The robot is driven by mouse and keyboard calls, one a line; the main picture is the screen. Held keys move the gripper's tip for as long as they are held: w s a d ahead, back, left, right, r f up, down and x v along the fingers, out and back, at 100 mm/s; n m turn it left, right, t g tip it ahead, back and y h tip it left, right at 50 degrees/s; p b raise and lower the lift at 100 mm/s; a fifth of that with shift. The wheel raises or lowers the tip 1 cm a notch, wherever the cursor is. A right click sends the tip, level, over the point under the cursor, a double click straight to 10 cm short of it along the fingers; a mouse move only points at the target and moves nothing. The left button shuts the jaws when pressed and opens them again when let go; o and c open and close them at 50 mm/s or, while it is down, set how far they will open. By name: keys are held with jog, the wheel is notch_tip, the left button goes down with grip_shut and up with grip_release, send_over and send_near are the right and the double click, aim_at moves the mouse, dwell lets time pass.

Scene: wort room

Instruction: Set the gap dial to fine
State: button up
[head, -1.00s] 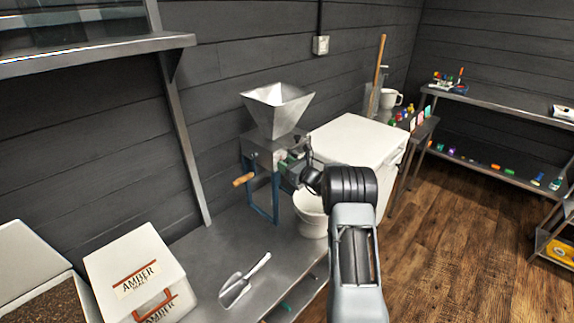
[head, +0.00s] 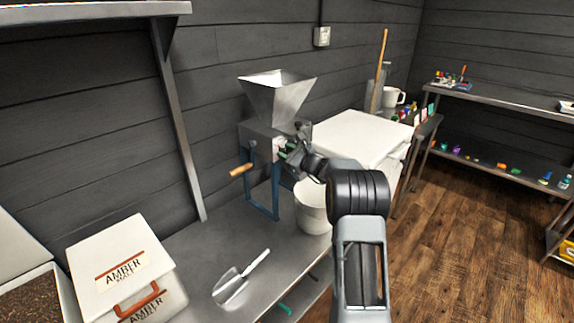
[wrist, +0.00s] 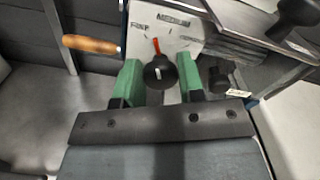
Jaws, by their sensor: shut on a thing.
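The gap dial is a round black knob (wrist: 160,74) with a red pointer, on a pale plate (wrist: 185,38) on the grain mill (head: 262,140). In the wrist view the plate reads MEDIUM at the top, with a shorter blurred word to its left. The pointer points up and slightly left, between the two words. My gripper (wrist: 160,80) has its green fingers on either side of the knob and is shut on it. In the head view my gripper (head: 287,152) is at the mill's right face and hides the dial.
A wooden crank handle (head: 241,170) sticks out at the mill's left. A white bucket (head: 312,212) stands below my arm. A metal scoop (head: 232,287) and an amber malt box (head: 120,262) are on the left. A white lidded box (head: 360,135) stands behind on the right.

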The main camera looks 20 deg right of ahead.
jog(key=n+b, duration=0.1)
jog(key=b, duration=0.1)
jog(key=n+b, duration=0.1)
jog(key=b, duration=0.1)
jog(key=shift+f+n, duration=0.3)
jog(key=shift+r+n+b, duration=0.2)
jog(key=shift+n+b, duration=0.4)
jog(key=shift+b, duration=0.4)
jog(key=shift+r, duration=0.1)
jog(key=o, duration=0.9)
jog(key=v, duration=1.3)
jog(key=shift+s, duration=0.4)
jog(key=shift+r, duration=0.1)
